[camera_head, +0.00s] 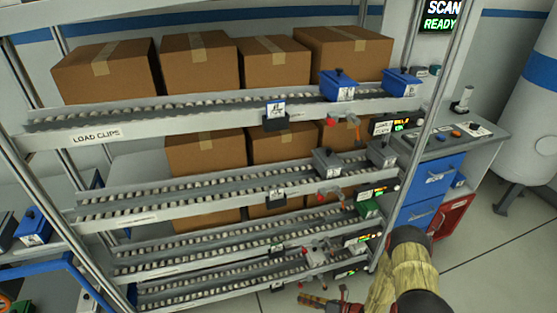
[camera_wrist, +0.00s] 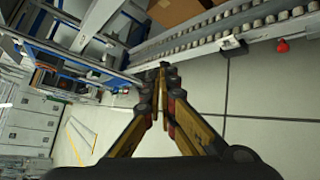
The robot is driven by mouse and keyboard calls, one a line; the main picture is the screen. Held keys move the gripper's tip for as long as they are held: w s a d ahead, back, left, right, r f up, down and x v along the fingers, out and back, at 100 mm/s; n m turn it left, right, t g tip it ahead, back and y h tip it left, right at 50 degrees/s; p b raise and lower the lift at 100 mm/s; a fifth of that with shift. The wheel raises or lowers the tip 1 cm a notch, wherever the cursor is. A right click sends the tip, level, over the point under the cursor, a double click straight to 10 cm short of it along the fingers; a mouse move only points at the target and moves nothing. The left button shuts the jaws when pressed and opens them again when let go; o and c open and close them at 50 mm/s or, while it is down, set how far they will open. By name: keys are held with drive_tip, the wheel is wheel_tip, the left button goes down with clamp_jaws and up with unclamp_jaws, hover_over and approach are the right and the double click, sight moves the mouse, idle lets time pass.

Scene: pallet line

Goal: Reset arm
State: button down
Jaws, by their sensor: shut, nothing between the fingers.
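My gripper shows in the wrist view (camera_wrist: 163,75) with its two yellow and black fingers brought together at the tips. Nothing is between them. It hangs in free space above the pale floor, beside a roller rack. In the head view my arm is at the lower right, in front of the rack's right end. A red and wooden-coloured part at the bottom edge of that view may belong to my gripper, but I cannot tell.
The roller rack (camera_head: 95,136) has several tiers. Brown boxes (camera_head: 105,72) stand behind its rails. Blue bins (camera_head: 338,86) sit on the top rail at the right. A workbench (camera_head: 470,140) with blue drawers and a white tank (camera_head: 535,110) stand to the right. Floor (camera_head: 480,270) is clear at lower right.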

drive_tip(key=s+d+r+n+h+p, duration=0.1)
drive_tip(key=s+d+r+n+h, duration=0.2)
drive_tip(key=s+r+n, duration=0.5)
drive_tip(key=s+d+r+n+h+p, duration=0.1)
drive_tip(key=s+d+r+n+h, duration=0.2)
drive_tip(key=r+n, duration=1.1)
drive_tip(key=s+d+r+n+h+p, duration=0.1)
drive_tip(key=s+r+n+h, duration=0.5)
drive_tip(key=r, duration=3.3)
drive_tip(key=s+d+n, duration=0.1)
drive_tip(key=s+n, duration=0.5)
drive_tip(key=s, duration=0.1)
drive_tip(key=shift+s+d+r+g, duration=0.3)
drive_tip(key=shift+d+r+g, duration=0.1)
